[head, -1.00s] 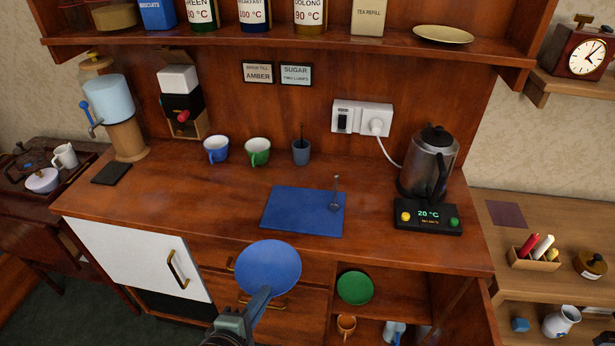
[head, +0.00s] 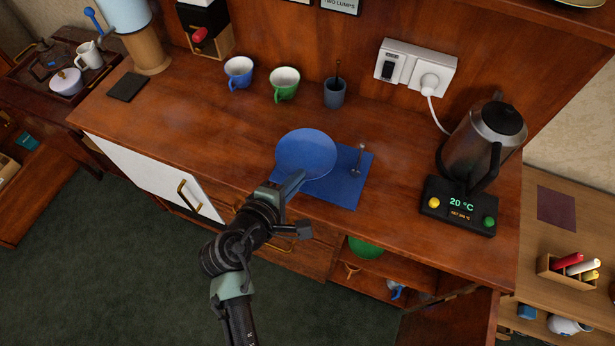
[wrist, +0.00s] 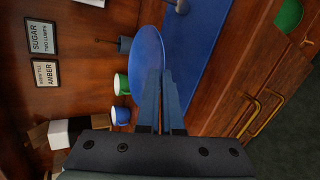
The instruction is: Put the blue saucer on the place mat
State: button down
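The blue saucer (head: 306,153) is held at its near edge by my gripper (head: 291,184). In the head view it overlaps the left part of the blue place mat (head: 345,190); whether it touches the mat I cannot tell. In the wrist view the two fingers (wrist: 160,95) are close together on the rim of the saucer (wrist: 146,55). The mat (wrist: 203,50) lies beside it there. A small spoon-like utensil (head: 357,160) stands at the mat's right part.
A blue cup (head: 238,72), a green cup (head: 284,84) and a grey-blue pot (head: 335,93) stand behind the mat. A kettle (head: 482,140) sits on its base to the right. The counter left of the mat is clear. A green saucer (head: 365,248) is on the shelf below.

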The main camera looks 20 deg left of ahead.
aim_at(298, 201)
jog(key=shift+f+b, duration=0.35)
jog(key=shift+f, duration=2.75)
